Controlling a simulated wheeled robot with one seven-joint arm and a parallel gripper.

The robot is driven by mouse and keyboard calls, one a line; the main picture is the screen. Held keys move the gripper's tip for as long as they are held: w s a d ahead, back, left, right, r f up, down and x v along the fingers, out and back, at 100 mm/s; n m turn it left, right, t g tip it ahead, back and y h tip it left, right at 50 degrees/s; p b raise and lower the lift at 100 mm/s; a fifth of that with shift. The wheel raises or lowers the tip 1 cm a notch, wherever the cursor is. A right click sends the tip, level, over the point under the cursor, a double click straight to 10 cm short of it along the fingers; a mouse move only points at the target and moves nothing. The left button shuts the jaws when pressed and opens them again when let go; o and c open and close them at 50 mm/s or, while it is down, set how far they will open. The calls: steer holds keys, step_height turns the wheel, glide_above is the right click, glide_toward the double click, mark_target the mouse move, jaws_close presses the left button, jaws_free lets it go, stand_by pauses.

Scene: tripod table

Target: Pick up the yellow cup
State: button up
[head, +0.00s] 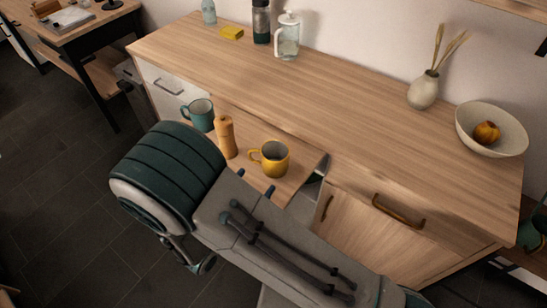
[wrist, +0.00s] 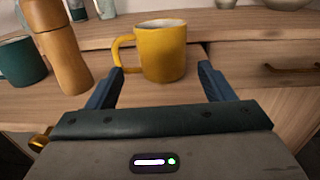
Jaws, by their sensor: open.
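The yellow cup (head: 274,160) stands upright on a wooden surface in front of the counter, its handle to the left. In the wrist view the yellow cup (wrist: 162,52) is ahead and between my gripper's two blue fingers. My gripper (wrist: 160,78) is open and empty. The left fingertip is close to the cup below its handle; I cannot tell whether they touch. In the head view my arm hides most of the gripper, and only the blue fingertips (head: 259,190) show in front of the cup.
A wooden pepper mill (head: 226,137) and a teal mug (head: 200,115) stand left of the cup. The counter's middle is clear.

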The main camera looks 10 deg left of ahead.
mark_target(282, 144)
steer(key=p+x, duration=0.1)
steer(key=x, duration=1.1)
steer(key=shift+d+p, duration=0.2)
steer(key=shift+p, duration=0.15)
steer(key=c, duration=0.9)
steer(key=shift+r, duration=0.15)
steer(key=shift+r, duration=0.55)
steer(key=r, duration=0.3)
steer(key=shift+d+r, duration=0.1)
steer(key=shift+d, duration=0.3)
steer(key=d+r+p, duration=0.1)
steer(key=d+r, duration=0.1)
steer(key=d, duration=0.1)
steer(key=s+d+r+p, duration=0.1)
steer(key=d+r+p, duration=0.1)
steer(key=d, duration=0.2)
steer(key=s+d+r+p, duration=0.1)
steer(key=d+r+p, duration=0.1)
steer(key=d, duration=0.1)
steer(key=shift+s+d+r, duration=0.15)
steer(key=shift+r, duration=0.15)
